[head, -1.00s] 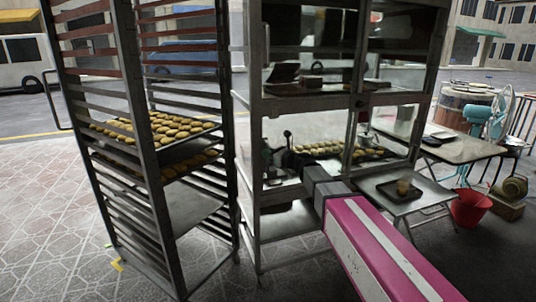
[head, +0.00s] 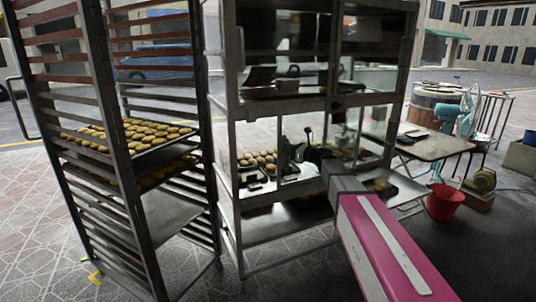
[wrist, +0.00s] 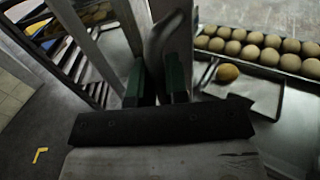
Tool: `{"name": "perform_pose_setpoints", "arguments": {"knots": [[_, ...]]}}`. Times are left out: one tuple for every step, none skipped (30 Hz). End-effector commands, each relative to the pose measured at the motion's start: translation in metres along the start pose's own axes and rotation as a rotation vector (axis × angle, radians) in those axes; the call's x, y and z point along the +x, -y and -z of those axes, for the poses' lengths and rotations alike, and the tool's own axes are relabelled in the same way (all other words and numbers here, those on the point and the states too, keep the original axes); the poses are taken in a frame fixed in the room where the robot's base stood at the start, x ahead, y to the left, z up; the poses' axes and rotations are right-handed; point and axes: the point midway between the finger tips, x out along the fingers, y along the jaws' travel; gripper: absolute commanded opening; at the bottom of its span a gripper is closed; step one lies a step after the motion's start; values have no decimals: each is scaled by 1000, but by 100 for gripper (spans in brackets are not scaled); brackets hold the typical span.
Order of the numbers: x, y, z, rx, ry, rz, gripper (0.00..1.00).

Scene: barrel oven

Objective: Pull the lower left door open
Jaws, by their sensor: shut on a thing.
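The metal cabinet (head: 232,190) with glass panes stands in the middle of the head view. Its lower left door (head: 281,140) is partly hidden behind my gripper (head: 304,146), and how far it stands open is hard to tell. Rows of round pastries (head: 257,158) on a tray show inside the cabinet.
A tall tray rack (head: 118,120) stands close on the cabinet's left. A folding table (head: 435,147), a red bucket (head: 444,204) and a teal fan (head: 468,118) are on the right. The paved floor in front is partly clear.

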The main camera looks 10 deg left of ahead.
Motion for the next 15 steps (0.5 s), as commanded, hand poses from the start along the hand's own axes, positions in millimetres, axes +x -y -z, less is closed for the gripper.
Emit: {"name": "perform_pose_setpoints", "arguments": {"knots": [[-10,21,0,0,0,6,0],[-16,30,0,-1,-1,5,0],[-24,42,0,-1,-1,6,0],[-30,50,0,-1,-1,5,0],[-36,60,0,-1,-1,6,0],[-43,70,0,-1,-1,4,0],[-49,78,0,-1,-1,5,0],[-54,86,0,-1,-1,5,0],[-61,96,0,-1,-1,4,0],[-66,103,0,-1,-1,4,0],[-70,110,0,-1,-1,5,0],[-76,118,0,-1,-1,3,0],[-80,124,0,-1,-1,3,0],[-84,130,0,-1,-1,3,0],[-89,136,0,-1,-1,4,0]]}}
